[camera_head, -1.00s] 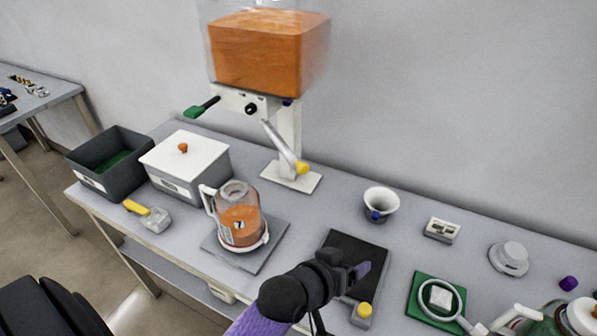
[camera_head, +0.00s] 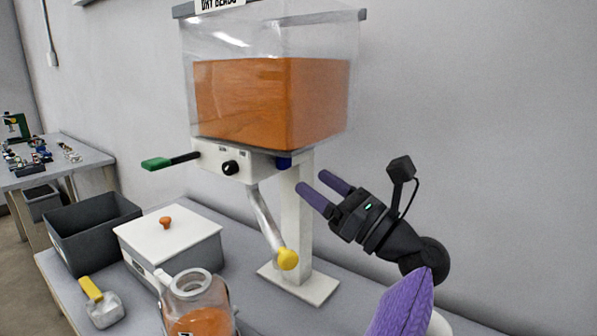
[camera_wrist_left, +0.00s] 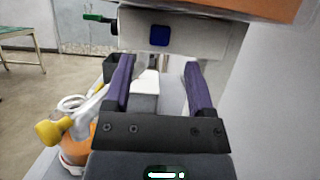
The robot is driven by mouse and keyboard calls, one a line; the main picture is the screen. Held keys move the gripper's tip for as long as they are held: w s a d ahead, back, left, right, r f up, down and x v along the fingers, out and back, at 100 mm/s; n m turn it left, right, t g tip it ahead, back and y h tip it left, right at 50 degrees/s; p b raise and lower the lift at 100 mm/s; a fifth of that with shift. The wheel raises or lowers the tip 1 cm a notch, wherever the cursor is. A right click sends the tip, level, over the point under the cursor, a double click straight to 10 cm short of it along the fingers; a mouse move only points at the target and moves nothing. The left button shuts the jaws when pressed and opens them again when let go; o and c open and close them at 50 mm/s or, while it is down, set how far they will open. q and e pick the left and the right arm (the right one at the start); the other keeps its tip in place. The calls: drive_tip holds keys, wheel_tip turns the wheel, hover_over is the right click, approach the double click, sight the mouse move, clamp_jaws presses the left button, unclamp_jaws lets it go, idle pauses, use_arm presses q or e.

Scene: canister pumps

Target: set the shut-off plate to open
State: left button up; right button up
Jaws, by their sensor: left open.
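The bead dispenser holds orange beads in a clear hopper (camera_head: 270,100) above a white housing (camera_head: 205,153) on a post. A rod with a green handle (camera_head: 157,164) sticks out left of the housing; it looks like the shut-off plate's handle, and its plate is hidden inside. It also shows in the left wrist view (camera_wrist_left: 97,18). A blue square part (camera_head: 284,162) is on the housing's right side, facing the left wrist camera (camera_wrist_left: 159,36). My left gripper (camera_head: 322,185) is open and empty, right of the post, below the hopper and apart from the housing. My right gripper is out of view.
The wall (camera_head: 480,130) is behind; space right of the hopper is free.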

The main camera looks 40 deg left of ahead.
sight(288, 163)
use_arm(q)
drive_tip(key=x, duration=0.5)
drive_tip(key=shift+a+r, duration=0.25)
drive_tip(key=shift+a, duration=0.1)
clamp_jaws()
idle(0.6)
drive_tip(key=shift+d, duration=0.1)
